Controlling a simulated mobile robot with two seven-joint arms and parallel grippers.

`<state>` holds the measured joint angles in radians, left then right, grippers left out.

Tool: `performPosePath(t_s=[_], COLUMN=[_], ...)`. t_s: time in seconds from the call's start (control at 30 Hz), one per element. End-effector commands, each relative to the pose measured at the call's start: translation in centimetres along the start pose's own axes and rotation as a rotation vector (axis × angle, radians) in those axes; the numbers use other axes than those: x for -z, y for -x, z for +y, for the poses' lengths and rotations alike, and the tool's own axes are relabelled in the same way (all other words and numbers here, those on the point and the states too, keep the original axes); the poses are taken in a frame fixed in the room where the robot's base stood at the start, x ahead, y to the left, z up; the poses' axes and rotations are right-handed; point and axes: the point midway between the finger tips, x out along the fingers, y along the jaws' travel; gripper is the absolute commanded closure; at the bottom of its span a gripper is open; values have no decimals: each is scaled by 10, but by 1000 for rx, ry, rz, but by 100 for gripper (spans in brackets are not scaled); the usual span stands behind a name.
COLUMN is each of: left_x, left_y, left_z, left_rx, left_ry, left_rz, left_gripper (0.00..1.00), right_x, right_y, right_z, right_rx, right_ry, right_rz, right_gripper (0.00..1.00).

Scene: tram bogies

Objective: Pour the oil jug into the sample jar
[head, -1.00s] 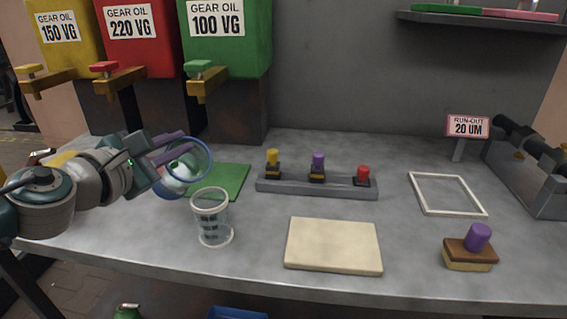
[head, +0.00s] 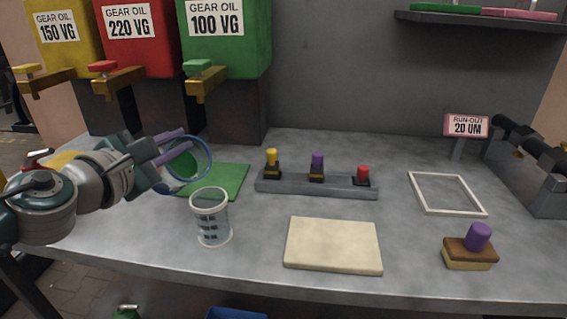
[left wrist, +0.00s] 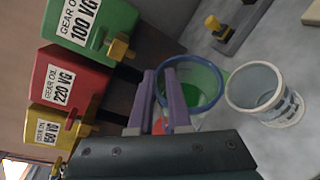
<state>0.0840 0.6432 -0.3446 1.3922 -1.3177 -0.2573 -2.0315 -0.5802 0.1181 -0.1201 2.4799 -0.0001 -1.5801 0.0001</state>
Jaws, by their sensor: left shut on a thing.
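The oil jug (head: 207,172), clear with a blue rim, is at my left gripper (head: 175,143), whose purple fingers are shut on it. The jug is held over the area of the green mat, its round mouth turned partly toward the head camera. It also shows in the left wrist view (left wrist: 218,88), just beyond the fingers (left wrist: 165,95). The sample jar (head: 211,222), clear with a pale rim and dark markings, stands upright on the bench, in front and slightly right of the jug. It also shows in the left wrist view (left wrist: 264,116). My right gripper is out of view.
A green mat (head: 232,180) lies behind the jar. A grey rack (head: 335,189) with several coloured-topped pieces stands right of it. A cream pad (head: 333,246), white frame (head: 449,211) and purple-handled brush (head: 470,254) lie rightward. Gear oil tanks (head: 228,45) with taps stand behind.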

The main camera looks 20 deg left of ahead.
Motion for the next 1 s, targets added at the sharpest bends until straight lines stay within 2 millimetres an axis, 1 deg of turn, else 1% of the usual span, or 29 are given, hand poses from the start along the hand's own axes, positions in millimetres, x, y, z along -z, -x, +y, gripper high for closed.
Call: performPosePath(t_s=[1.0], left_x=[-6], left_y=[2], left_z=[-1], left_rx=[-35], left_ry=[-81], left_rz=[-9], left_gripper=[100], right_x=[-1], right_y=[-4], right_z=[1], right_rx=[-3], right_ry=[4], right_rz=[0], right_gripper=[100])
